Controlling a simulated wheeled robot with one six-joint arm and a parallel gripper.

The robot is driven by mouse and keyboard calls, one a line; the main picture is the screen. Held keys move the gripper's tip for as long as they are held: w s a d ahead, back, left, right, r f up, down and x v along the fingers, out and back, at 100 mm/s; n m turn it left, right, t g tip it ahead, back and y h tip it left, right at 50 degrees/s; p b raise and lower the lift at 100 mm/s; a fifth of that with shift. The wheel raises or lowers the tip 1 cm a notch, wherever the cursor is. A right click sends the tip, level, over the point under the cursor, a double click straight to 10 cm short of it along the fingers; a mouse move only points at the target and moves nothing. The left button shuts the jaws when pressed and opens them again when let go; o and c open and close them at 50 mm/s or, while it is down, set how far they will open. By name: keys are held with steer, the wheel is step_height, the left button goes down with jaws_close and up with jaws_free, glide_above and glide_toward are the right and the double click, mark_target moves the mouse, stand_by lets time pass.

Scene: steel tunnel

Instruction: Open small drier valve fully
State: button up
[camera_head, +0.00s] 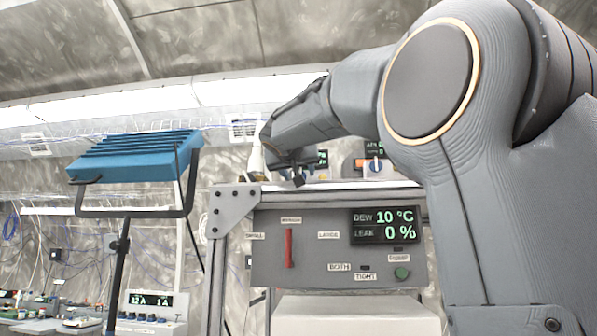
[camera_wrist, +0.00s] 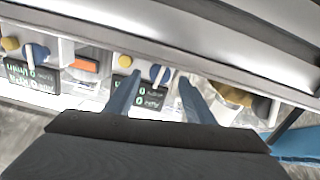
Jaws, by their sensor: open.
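My gripper (camera_head: 298,178) is above the top edge of the grey panel in the head view, pointing down and away. In the wrist view its two blue-grey fingers (camera_wrist: 158,92) are apart, with nothing held between them. Between and beyond the fingers are a blue knob (camera_wrist: 158,74) and a dark display with green digits. A second blue knob (camera_wrist: 37,52) is at the left of the wrist view. In the head view a blue knob (camera_head: 375,165) shows right of my gripper. No readable label tells which one is the small drier valve; my gripper and arm hide part of that row.
The grey panel (camera_head: 325,275) carries a red upright handle (camera_head: 289,248), a green button (camera_head: 402,273) and a display (camera_head: 385,225) reading dew 10 °C, leak 0 %. A blue lamp (camera_head: 133,157) on a stand is at left. A metal ledge (camera_wrist: 200,40) crosses the wrist view close by.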

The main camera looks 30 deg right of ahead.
steer(key=shift+p+x, duration=0.6)
steer(key=shift+x, duration=1)
steer(key=c, duration=1.1)
steer(key=shift+o, duration=0.2)
steer(key=shift+n+b, duration=0.35)
steer(key=shift+n, duration=0.45)
steer(key=o, duration=1.1)
steer(key=shift+c, duration=0.2)
